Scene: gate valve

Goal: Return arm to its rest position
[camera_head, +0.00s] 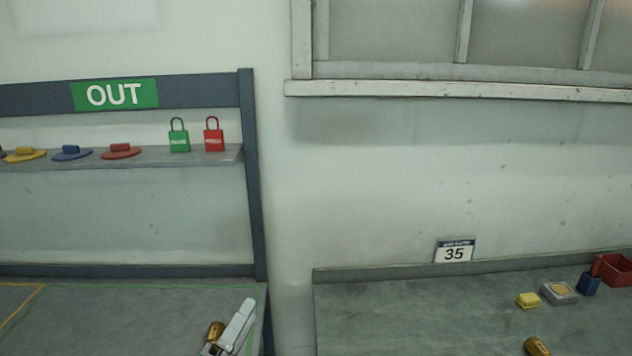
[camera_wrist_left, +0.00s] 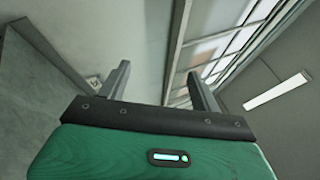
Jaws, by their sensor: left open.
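My left gripper (camera_wrist_left: 158,69) shows in the left wrist view. Its two dark fingers stand well apart with nothing between them, above its green body. The fingers point up toward the wall and window, clear of any object. I cannot make this gripper out for sure in the head view. My right gripper is not in view.
In the head view, a light grey bar (camera_head: 238,325) and a brass piece (camera_head: 215,331) are on the left bench (camera_head: 110,315). Padlocks (camera_head: 179,137) stand on the OUT shelf. The right bench (camera_head: 420,310) holds a yellow block (camera_head: 528,300), another brass piece (camera_head: 537,346) and a red bin (camera_head: 614,270).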

